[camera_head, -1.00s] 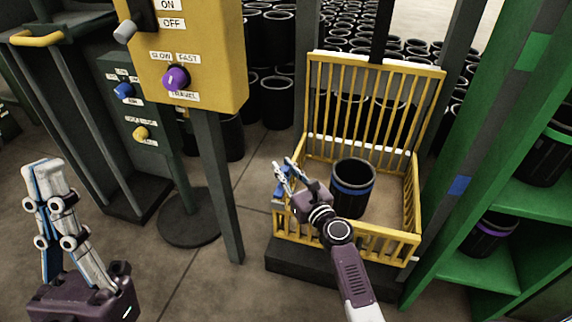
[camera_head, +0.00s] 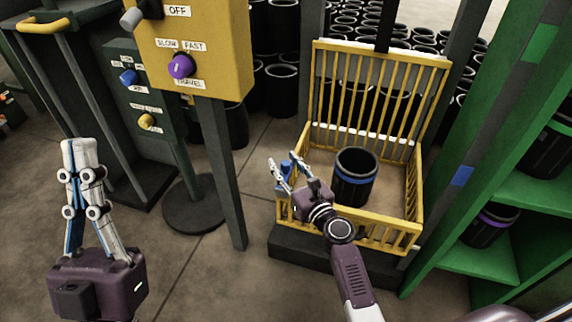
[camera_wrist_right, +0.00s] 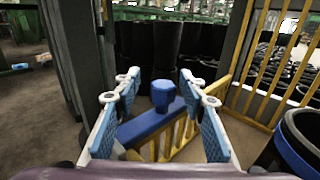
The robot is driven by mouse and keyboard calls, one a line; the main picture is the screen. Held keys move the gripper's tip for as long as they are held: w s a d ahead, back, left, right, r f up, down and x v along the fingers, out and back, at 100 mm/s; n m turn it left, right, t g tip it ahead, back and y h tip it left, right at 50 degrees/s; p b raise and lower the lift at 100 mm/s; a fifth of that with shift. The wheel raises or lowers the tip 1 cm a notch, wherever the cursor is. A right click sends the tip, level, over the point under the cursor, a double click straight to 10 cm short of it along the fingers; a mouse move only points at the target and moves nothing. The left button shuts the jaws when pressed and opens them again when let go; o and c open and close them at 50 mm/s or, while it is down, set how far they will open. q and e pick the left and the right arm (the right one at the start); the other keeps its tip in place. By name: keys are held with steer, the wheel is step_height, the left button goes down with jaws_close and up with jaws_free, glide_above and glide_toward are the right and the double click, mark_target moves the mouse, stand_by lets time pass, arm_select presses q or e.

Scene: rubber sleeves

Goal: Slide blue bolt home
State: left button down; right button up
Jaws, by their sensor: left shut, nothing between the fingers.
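The blue bolt (camera_wrist_right: 163,97) has an upright knob on a flat blue bar along the yellow cage's side rail. In the head view its knob (camera_head: 286,167) shows at the cage's left corner. My right gripper (camera_wrist_right: 160,82) is open, with one finger on each side of the knob; gaps show between the knob and both fingers. It also shows in the head view (camera_head: 283,162). My left gripper (camera_head: 82,145) is shut and empty, raised at the left, well away from the bolt.
The yellow cage (camera_head: 375,235) stands on a dark base and holds a black sleeve with a blue band (camera_head: 355,180). A yellow control box (camera_head: 195,55) on a post stands to the left. A green shelf (camera_head: 480,265) is close on the right.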

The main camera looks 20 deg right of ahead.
steer(key=shift+s, duration=0.1)
steer(key=s+d, duration=0.2)
steer(key=s, duration=0.9)
steer(key=shift+s+d, duration=0.15)
steer(key=shift+s, duration=0.15)
